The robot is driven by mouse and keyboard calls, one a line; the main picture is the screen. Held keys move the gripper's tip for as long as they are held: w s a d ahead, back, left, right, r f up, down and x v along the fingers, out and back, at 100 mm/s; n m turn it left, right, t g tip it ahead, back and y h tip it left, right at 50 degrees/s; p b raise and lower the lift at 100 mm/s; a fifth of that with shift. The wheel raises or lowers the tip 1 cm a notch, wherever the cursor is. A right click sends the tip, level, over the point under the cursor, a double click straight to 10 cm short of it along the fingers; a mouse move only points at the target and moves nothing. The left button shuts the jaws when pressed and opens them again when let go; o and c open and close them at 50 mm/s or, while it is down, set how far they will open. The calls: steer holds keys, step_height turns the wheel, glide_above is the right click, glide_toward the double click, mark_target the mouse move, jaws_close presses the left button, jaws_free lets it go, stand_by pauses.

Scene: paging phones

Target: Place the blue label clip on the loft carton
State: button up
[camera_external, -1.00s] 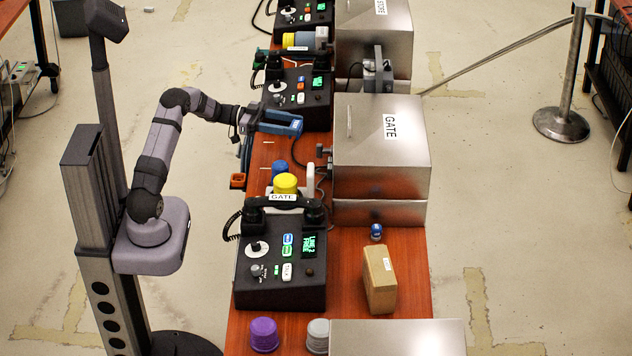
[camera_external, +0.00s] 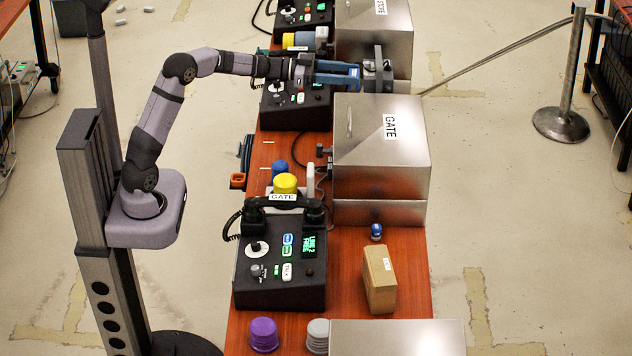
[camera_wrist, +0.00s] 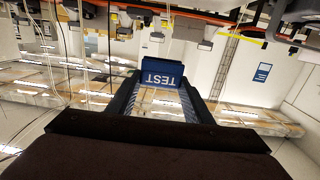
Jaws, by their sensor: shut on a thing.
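My gripper (camera_external: 355,77) is high over the far part of the table, level with the grey metal bracket beyond it. In the wrist view its two dark fingers are shut on a blue label clip (camera_wrist: 162,74) with white letters reading TEST, upside down in the picture. In the external view I cannot tell the clip apart from the blue fingers. A brown carton (camera_external: 380,280) with a small white label stands on the right of the table near the front; I cannot read whether it says LOFT. The gripper is well away from this carton.
A metal box marked GATE (camera_external: 382,145) stands between the gripper and the carton. A small blue object (camera_external: 376,231) sits just behind the carton. A black GATE phone (camera_external: 282,260), a yellow cap (camera_external: 285,183) and a purple cap (camera_external: 264,334) stand to the left.

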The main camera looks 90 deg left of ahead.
steer(key=w+d+r+n+y+b, duration=0.15)
steer(key=w+d+r+y, duration=0.3)
steer(key=w+d, duration=0.55)
steer(key=n+g+y+b, duration=0.1)
steer(key=n+y+b, duration=0.2)
steer(key=n+b, duration=0.1)
glide_above(373, 275)
step_height(373, 275, down, 17)
steer(key=shift+f, duration=4.95)
steer(key=shift+f, duration=0.15)
steer(key=o, duration=1)
